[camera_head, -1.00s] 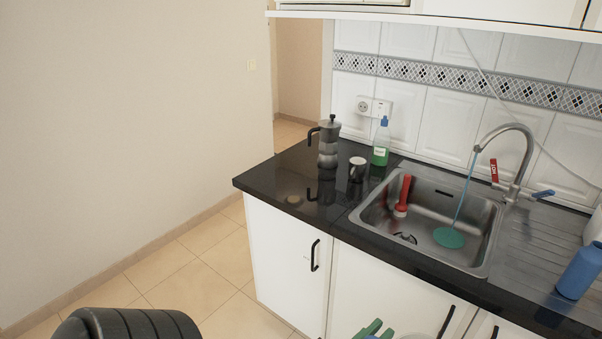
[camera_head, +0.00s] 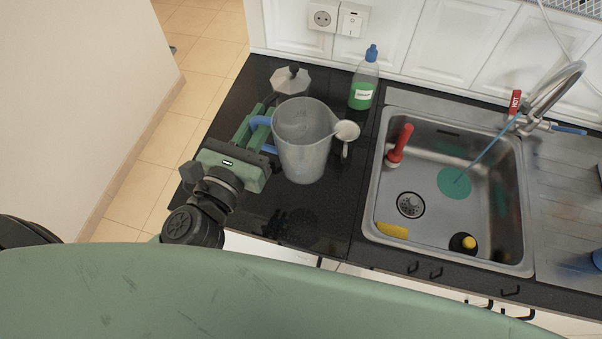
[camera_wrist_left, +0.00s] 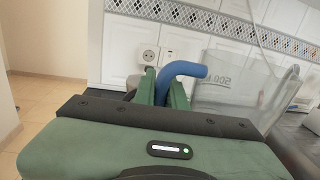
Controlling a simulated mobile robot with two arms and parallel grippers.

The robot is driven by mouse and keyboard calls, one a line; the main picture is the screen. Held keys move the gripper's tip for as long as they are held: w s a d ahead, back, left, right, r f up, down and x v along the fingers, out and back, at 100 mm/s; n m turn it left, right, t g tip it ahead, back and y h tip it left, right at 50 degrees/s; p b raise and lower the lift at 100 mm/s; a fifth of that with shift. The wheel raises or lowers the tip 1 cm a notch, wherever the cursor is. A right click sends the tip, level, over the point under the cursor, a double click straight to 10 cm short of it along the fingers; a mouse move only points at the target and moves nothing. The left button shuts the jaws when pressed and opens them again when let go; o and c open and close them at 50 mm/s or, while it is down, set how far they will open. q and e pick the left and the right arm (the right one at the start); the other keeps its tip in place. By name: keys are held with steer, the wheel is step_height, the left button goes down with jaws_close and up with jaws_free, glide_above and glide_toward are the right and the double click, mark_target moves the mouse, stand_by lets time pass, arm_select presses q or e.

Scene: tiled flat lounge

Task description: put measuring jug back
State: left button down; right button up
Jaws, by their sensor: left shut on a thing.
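The measuring jug (camera_head: 305,150) is clear and greyish with a blue handle, over the black counter left of the sink in the head view. My left gripper (camera_head: 262,124) is shut on its blue handle, left of the jug's body. In the left wrist view the green fingers (camera_wrist_left: 164,88) close around the blue handle (camera_wrist_left: 186,69), and the jug's clear wall (camera_wrist_left: 222,97) stands to the right. A dark reflection shows on the counter below the jug, apart from its base, so it seems held above the surface. My right gripper is not in view.
A moka pot (camera_head: 290,80) stands behind the jug and a white mug (camera_head: 347,131) close at its right, partly hidden. A green soap bottle (camera_head: 364,85) is by the wall. The counter's front left is clear.

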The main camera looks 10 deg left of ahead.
arm_select(q)
step_height(320, 180, up, 4)
steer(key=p, duration=0.2)
steer(key=shift+m+h, duration=0.3)
steer(key=shift+m, duration=0.1)
steer(key=f+b, duration=0.3)
steer(key=f, duration=0.3)
steer(key=f+b, duration=0.4)
steer(key=f, duration=0.3)
steer(key=d+f+b, duration=0.1)
steer(key=f+b, duration=0.3)
steer(key=f, duration=0.2)
steer(key=shift+w+f, duration=0.3)
steer(key=shift+w, duration=0.1)
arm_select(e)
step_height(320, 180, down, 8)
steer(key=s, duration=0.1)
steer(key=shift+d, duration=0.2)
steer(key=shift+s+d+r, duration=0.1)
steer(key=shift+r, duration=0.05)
